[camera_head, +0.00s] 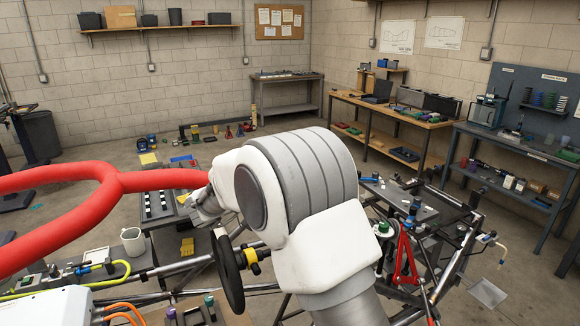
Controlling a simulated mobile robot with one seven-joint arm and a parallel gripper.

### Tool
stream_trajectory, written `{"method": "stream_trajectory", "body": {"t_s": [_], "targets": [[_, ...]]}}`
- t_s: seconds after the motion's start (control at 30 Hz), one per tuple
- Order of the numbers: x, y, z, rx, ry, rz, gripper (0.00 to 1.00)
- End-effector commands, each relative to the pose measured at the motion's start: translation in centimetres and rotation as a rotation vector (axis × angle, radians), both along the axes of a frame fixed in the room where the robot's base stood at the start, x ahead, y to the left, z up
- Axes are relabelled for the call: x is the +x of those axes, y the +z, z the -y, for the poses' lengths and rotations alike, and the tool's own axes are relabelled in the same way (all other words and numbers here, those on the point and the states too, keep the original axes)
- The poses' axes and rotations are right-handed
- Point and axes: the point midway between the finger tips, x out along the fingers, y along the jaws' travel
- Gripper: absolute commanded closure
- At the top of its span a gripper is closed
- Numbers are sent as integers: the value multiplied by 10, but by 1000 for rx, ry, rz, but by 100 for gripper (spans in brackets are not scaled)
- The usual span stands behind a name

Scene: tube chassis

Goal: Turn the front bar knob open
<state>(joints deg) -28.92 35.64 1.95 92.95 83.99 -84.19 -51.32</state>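A black round handwheel (229,274) with a yellow collar (256,255) sits on the metal tube chassis, just below and left of my arm. It may be the front bar knob, but I cannot tell for sure. A green-topped knob (383,228) shows on the chassis to the right of my arm. My white and grey arm covers the middle of the view. My gripper (205,207) shows only as a small grey part left of the arm, above the handwheel. Its fingertips are not clear, and I cannot tell whether it touches anything.
A thick red tube (60,180) crosses the left side. A white mug (133,241) and a yellow block (187,247) stand at lower left. A red clamp-like part (404,262) is right of my arm. Workbenches (395,115) line the right wall. The floor (320,125) behind is partly clear.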

Motion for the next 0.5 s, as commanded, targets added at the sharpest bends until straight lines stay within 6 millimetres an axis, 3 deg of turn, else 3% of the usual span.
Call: {"method": "stream_trajectory", "body": {"t_s": [0.5], "targets": [[0,2,1,0,-32,6,100]]}}
